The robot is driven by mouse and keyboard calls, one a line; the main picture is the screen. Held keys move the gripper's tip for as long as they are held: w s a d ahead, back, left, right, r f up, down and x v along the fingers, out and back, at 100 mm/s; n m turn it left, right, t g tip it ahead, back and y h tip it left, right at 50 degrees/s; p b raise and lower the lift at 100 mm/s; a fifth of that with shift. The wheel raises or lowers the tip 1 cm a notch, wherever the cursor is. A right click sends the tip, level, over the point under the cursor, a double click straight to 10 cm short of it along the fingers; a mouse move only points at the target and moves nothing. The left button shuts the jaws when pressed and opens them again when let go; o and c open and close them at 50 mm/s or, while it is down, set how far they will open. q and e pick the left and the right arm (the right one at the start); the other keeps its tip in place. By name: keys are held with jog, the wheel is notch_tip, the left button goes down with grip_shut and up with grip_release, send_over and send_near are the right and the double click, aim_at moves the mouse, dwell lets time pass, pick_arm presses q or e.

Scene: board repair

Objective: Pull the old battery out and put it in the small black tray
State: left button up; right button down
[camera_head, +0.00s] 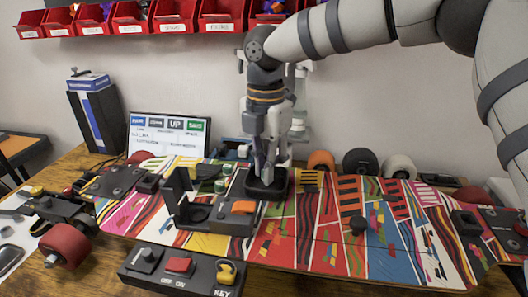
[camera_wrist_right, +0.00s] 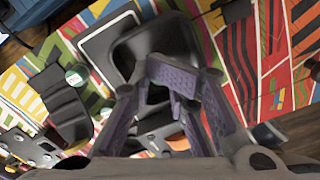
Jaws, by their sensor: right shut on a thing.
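My right gripper (camera_head: 268,165) points straight down over the small black tray (camera_head: 281,190), with its fingertips low at the tray. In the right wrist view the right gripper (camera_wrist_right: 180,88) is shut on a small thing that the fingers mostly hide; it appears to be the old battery. The tray also shows in the right wrist view (camera_wrist_right: 150,40), just beyond the fingers. Left of the tray, the black battery housing (camera_head: 215,222) stands with its lid (camera_head: 180,188) upright and an orange part (camera_head: 243,208) on it. My left gripper is not in view.
The housing and tray sit on a colourful skateboard deck (camera_head: 320,245). Green-topped cylinders (camera_head: 221,186) stand close left of the tray. A black switch panel (camera_head: 180,270) lies in front. Wheels (camera_head: 357,161) line the back. Red bins (camera_head: 175,15) hang on the wall.

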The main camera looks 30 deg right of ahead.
jog(key=shift+f, duration=0.65)
jog(key=c, duration=1.3)
grip_release()
notch_tip(320, 180, up, 12)
